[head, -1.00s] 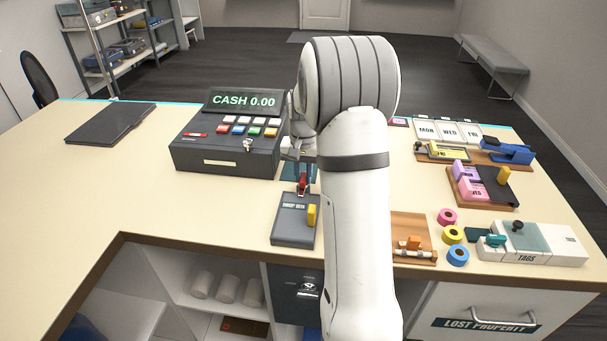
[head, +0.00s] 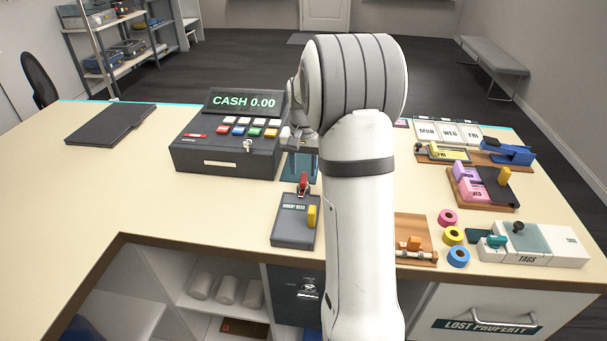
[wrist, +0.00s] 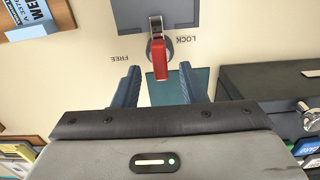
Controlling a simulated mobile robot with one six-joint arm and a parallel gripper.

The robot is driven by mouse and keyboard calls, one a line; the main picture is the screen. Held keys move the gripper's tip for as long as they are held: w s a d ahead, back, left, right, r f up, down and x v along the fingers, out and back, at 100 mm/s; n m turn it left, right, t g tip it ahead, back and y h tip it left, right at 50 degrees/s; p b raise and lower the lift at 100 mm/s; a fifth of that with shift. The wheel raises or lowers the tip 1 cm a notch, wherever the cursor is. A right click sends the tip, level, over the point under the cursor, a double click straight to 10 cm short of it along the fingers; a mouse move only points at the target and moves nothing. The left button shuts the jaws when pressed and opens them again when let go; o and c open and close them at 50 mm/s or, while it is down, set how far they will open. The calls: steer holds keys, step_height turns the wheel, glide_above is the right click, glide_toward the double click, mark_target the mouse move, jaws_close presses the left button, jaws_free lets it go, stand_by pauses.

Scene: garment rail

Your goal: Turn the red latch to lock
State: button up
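The red latch (head: 304,183) stands at the far end of a small dark grey box (head: 292,232) on the counter. In the wrist view the red latch (wrist: 161,58) lies between the printed words FREE, on the left, and LOCK, on the right. Its handle points down the picture, toward my gripper. My gripper (wrist: 159,70) is open, with one blue-grey finger on each side of the handle's free end and gaps visible on both sides. In the head view my arm hides part of the gripper.
A cash register (head: 228,142) stands close by on the left. A yellow block (head: 311,216) sits on the grey box. To the right are tape rolls (head: 453,235) and a TAGS box (head: 532,244). The counter's left side is mostly clear.

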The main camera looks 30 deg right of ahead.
mark_target(303, 177)
steer(key=shift+r, duration=2.4)
steer(key=shift+s+a+r, duration=0.1)
steer(key=shift+a, duration=0.05)
steer(key=s+a+r+n+t, duration=0.1)
steer(key=s+a+r+n, duration=0.25)
steer(key=s+a, duration=0.65)
steer(key=s+a+f+n+t, duration=0.1)
steer(key=s+a, duration=0.1)
steer(key=s, duration=0.6)
steer(key=s+a+f+n, duration=0.1)
steer(key=s+a+n, duration=0.1)
steer(key=s, duration=0.6)
steer(key=shift+a+f+t, duration=0.25)
steer(key=shift+a+t, duration=0.15)
steer(key=shift+a, duration=0.45)
steer(key=shift+n, duration=0.25)
